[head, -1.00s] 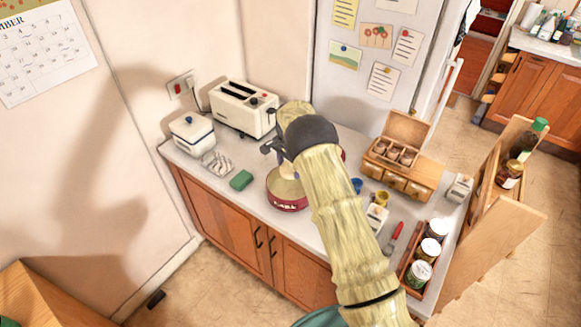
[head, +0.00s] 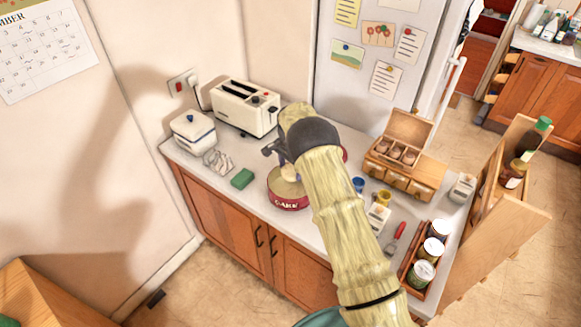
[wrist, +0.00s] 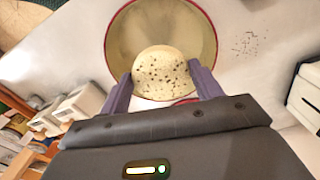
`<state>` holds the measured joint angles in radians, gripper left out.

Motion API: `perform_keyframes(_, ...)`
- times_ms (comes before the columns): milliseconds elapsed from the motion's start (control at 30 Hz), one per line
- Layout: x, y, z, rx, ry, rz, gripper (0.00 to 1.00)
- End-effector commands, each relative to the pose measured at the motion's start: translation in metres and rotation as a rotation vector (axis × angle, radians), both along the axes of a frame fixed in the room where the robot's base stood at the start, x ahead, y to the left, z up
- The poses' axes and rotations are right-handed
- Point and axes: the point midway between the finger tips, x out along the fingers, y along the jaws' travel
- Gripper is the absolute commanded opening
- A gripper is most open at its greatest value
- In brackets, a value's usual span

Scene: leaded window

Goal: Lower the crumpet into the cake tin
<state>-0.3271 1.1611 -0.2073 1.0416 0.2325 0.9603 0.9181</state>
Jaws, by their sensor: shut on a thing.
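The crumpet (wrist: 160,72) is round and pale with dark holes in its top. My gripper (wrist: 158,84) is shut on it, one finger on each side, in the wrist view. The cake tin (wrist: 196,30) has a red rim and a pale inside; the crumpet shows over its opening, covering part of the floor. In the head view the red tin (head: 290,203) stands on the counter, partly behind my arm. My gripper (head: 281,160) is just above it there, and a pale bit of the crumpet (head: 288,173) shows at the opening. I cannot tell if it touches the tin's floor.
A green sponge (head: 242,178), a toast rack (head: 217,160) and a white lidded box (head: 193,134) are left of the tin. A toaster (head: 247,108) stands behind. A wooden box of eggs (head: 402,150), cups and jars (head: 424,272) are to the right.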

Motion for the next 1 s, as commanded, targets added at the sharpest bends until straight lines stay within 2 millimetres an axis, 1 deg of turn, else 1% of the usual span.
perform_keyframes(33, 0.000, 0.000, -0.004, 0.000, 0.000, 0.000, 0.42)
perform_keyframes(1000, 0.000, 0.000, -0.042, 0.001, -0.001, 0.000, 0.42)
